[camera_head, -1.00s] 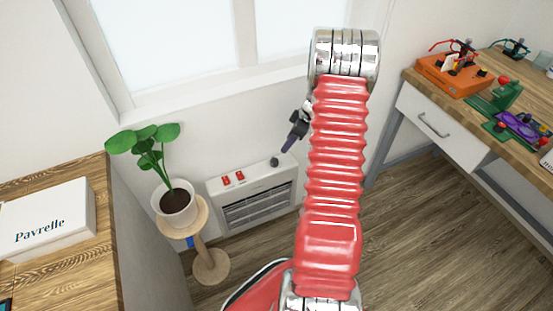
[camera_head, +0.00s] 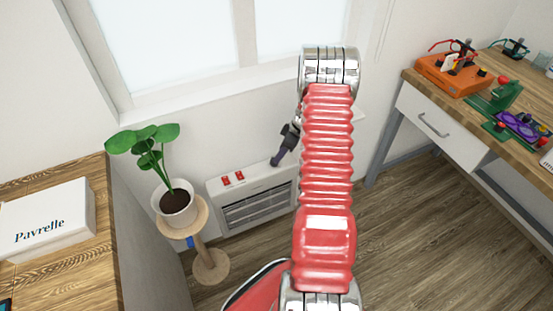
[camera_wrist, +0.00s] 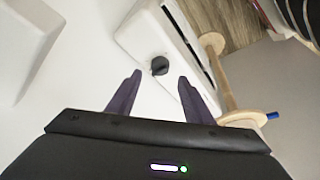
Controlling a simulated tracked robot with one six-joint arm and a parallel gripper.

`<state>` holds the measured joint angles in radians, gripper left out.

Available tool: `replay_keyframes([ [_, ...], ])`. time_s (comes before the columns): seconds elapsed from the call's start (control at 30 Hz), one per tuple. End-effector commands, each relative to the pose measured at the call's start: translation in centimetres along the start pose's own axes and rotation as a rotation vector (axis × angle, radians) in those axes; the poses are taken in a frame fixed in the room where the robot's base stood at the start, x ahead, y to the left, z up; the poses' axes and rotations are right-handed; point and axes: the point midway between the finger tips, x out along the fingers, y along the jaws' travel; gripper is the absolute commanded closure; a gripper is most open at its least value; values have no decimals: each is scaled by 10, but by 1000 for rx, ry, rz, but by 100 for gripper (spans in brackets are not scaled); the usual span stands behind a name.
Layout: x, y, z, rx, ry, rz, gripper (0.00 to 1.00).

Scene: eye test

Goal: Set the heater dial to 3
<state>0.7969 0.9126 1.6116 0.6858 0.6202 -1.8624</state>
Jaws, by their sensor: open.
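The heater (camera_head: 253,179) is a white box with a grey front grille, low against the wall below the window; part of its white casing (camera_wrist: 139,36) shows in the wrist view. Its dial (camera_wrist: 160,65) is a small dark round knob on the casing. My gripper (camera_wrist: 160,76) is open and empty, with dark purple fingers. The dial appears between and slightly beyond the fingertips; I see no contact. In the head view my gripper (camera_head: 276,162) is right at the dial's place and hides it. I cannot read the dial's setting.
A potted plant (camera_head: 173,200) stands on a round wooden stand (camera_head: 211,266) left of the heater. A desk (camera_head: 432,120) with gadgets is at right, a white box (camera_head: 48,217) on a wooden top at left.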

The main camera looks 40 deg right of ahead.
Motion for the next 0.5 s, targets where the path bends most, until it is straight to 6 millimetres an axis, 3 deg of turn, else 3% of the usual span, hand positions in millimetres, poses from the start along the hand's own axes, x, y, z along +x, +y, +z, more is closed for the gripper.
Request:
replay_keyframes([
  [0.3,44,-1,0,0,0,-2,53],
  [0.5,58,0,0,0,0,-1,53],
])
